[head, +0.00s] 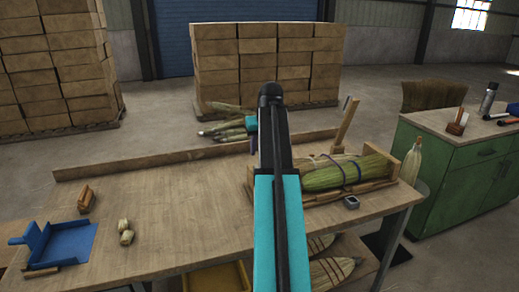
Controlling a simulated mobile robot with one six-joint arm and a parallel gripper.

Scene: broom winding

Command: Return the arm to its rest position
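My arm, teal and black, rises through the middle of the head view, with its black rounded joint near the back edge of the workbench (150,185). A small teal part of mine shows just left of that joint.
Right of my arm, a wooden cradle (403,184) holds a bound bundle of broom straw (345,173). An upright wooden handle (347,122) stands behind it. A blue dustpan (65,242) lies at the left. A green cabinet (462,190) stands at the right. The bench's middle left is mostly clear.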

